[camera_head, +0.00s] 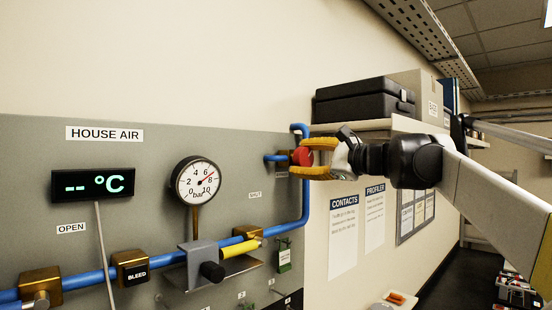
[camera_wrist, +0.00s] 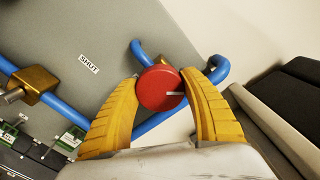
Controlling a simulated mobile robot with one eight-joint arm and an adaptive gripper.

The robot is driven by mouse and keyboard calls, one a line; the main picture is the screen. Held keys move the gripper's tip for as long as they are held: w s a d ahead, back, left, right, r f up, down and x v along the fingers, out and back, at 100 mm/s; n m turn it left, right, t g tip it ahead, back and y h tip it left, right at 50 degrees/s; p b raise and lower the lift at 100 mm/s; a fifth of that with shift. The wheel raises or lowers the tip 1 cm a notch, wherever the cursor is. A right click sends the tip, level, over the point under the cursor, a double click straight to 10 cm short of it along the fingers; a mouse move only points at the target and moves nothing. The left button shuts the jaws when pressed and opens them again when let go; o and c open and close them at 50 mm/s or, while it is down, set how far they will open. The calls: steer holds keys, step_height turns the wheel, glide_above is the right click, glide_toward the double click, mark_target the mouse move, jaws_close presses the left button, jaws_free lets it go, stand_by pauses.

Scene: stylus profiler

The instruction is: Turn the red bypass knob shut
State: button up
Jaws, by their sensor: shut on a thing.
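The red bypass knob (camera_head: 304,157) sits on a brass valve body (camera_head: 281,160) at the right end of the blue piping. The fingers also show in the wrist view (camera_wrist: 163,92). A SHUT label (camera_wrist: 89,64) is on the panel to the left of the knob; it also shows in the head view (camera_head: 255,195).
The grey HOUSE AIR panel (camera_head: 130,155) carries a round gauge (camera_head: 196,181), a display (camera_head: 92,185) and a BLEED block (camera_head: 130,268). A shelf (camera_head: 370,126) with a black case (camera_head: 365,102) is close above my gripper. Posters (camera_head: 344,233) hang below.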

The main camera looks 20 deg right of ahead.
steer(key=n+p, duration=0.1)
steer(key=n, duration=0.3)
steer(key=n+p, duration=0.1)
steer(key=n, duration=0.3)
steer(key=shift+n, duration=0.3)
stand_by(0.5)
steer(key=o, duration=1.2)
steer(key=v, duration=1.2)
